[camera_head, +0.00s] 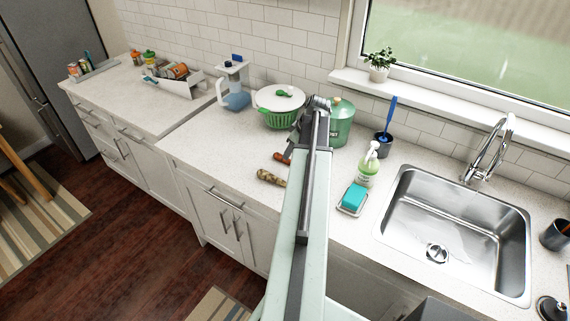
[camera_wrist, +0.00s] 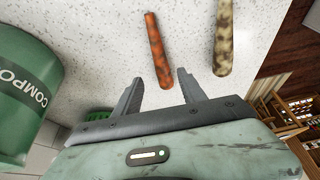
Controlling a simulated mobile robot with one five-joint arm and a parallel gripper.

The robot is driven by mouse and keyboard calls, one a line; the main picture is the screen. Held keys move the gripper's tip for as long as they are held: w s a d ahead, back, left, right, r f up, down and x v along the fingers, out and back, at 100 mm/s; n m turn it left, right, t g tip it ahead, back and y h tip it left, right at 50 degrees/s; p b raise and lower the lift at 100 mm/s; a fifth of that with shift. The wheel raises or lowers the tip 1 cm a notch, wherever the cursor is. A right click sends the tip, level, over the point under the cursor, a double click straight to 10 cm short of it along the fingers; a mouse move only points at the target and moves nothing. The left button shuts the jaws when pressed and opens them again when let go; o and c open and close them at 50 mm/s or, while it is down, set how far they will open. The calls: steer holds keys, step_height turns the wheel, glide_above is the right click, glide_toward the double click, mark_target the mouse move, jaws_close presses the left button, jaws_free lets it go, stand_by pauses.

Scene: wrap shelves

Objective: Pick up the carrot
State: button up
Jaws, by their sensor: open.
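The carrot (camera_wrist: 157,50) is an orange, tapered stick lying on the speckled counter in the wrist view. Its near end lies close to the gap between the fingertips of my gripper (camera_wrist: 155,88). The gripper is open and empty, with one finger on each side of that end. In the head view the carrot (camera_head: 281,158) shows as a small orange piece left of my arm, partly hidden by it. My gripper (camera_head: 300,140) is mostly hidden behind the arm there.
A mottled brown stick-like item (camera_wrist: 226,38) lies right of the carrot, and also shows in the head view (camera_head: 271,177). A green compost bin (camera_wrist: 22,90) stands at left. The green-and-white strainer pot (camera_head: 279,105) is behind. A soap bottle (camera_head: 368,170) and sink (camera_head: 455,225) are right.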

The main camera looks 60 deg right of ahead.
mark_target(289, 161)
steer(key=b+x, duration=0.4)
steer(key=x, duration=0.1)
steer(key=shift+a+f+b, duration=0.15)
steer(key=shift+a+b, duration=0.1)
steer(key=shift+b, duration=0.05)
steer(key=shift+r, duration=0.2)
jaws_close()
steer(key=shift+r+p, duration=0.15)
steer(key=shift+p, duration=0.2)
